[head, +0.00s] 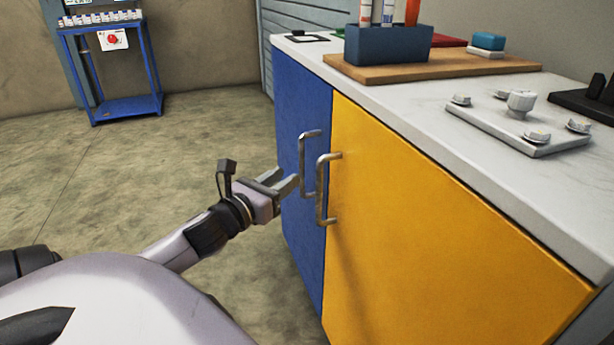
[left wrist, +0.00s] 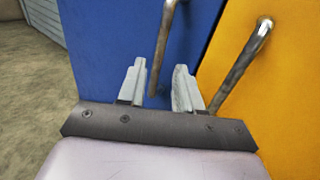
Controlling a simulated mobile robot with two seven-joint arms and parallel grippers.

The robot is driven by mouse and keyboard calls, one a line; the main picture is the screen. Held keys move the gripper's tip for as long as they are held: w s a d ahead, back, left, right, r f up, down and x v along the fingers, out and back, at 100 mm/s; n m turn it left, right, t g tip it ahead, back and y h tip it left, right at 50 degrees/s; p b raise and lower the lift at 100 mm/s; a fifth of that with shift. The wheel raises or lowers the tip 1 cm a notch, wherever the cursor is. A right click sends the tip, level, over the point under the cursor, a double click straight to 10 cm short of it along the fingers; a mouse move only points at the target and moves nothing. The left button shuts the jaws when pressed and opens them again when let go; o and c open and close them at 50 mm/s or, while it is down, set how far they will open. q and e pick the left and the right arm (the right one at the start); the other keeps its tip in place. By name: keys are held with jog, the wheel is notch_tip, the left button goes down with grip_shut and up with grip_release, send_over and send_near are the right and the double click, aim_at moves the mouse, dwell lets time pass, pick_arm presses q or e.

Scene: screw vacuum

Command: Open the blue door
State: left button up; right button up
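The blue door (head: 300,224) is shut, at the left of the cabinet. Its upright metal handle (head: 303,165) is close to its right edge. My left gripper (head: 286,181) is open and points at the blue door, just left of that handle in the head view. In the left wrist view the blue door (left wrist: 105,45) fills the upper middle, and its handle (left wrist: 164,40) comes down ahead of the gap between the open fingers (left wrist: 160,88). Nothing is between the fingers, and I cannot tell whether they touch the handle. My right gripper is not in view.
The yellow door (head: 430,235) stands right beside the blue one, with its own handle (head: 322,190) close by. The countertop (head: 440,95) above holds a wooden board (head: 450,67), a dark blue holder (head: 388,44) and a tray (head: 520,125). A blue cart (head: 128,105) stands far left. The floor between is clear.

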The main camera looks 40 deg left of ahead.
aim_at(300, 167)
pick_arm(q)
jog(key=shift+w+a+r, duration=0.1)
jog(key=shift+w, duration=0.4)
jog(key=shift+w+a+b, duration=0.2)
jog(key=shift+w+b, duration=0.25)
jog(key=shift+w, duration=1.1)
jog(key=shift+w+a+b, duration=0.15)
jog(key=shift+w+b, duration=0.25)
jog(key=shift+w, duration=1.1)
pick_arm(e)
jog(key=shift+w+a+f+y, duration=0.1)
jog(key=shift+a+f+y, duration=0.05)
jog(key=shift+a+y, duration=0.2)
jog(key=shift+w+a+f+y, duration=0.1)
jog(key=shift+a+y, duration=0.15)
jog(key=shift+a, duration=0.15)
pick_arm(q)
grip_shut()
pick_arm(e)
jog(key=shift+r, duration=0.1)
